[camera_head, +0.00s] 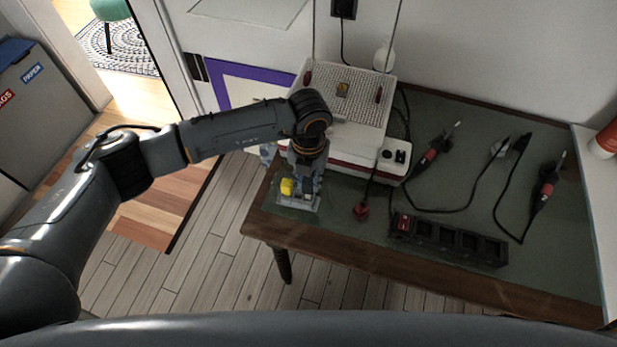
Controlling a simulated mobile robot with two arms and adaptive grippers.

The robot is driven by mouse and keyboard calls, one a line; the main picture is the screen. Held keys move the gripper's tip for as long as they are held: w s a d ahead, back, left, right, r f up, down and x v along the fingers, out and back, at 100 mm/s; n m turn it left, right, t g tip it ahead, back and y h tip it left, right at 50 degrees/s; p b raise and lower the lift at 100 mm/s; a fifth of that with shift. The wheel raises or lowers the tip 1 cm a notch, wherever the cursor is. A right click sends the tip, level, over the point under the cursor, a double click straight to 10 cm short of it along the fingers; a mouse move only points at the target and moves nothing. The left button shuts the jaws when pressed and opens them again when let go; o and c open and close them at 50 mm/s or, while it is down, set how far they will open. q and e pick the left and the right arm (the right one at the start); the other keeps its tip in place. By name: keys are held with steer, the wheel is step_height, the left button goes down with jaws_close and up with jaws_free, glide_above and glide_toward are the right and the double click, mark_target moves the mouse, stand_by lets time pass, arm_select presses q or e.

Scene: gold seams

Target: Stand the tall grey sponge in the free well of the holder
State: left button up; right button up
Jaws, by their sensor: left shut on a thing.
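My left gripper (307,182) points down over the left end of the table. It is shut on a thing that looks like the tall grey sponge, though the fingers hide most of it. Below and around the fingertips is a small light grey holder (293,206) on the table's left corner. A yellow block (287,187), perhaps another sponge, stands at the holder's left side, close beside the gripper. The free well is hidden by the gripper, and I cannot tell whether the grey sponge is inside it. My right gripper is not in view.
A dark rack (450,240) with several compartments lies near the front edge of the table (480,120). Soldering irons (435,150) with cables lie to the right. A red plug (361,211) lies right of the holder.

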arm_select(q)
steer(key=shift+f+b, duration=1)
steer(key=shift+f, duration=0.25)
stand_by(0.3)
steer(key=o, duration=0.8)
steer(key=shift+r, duration=0.2)
steer(key=shift+r+p, duration=2)
steer(key=shift+r, duration=1.4)
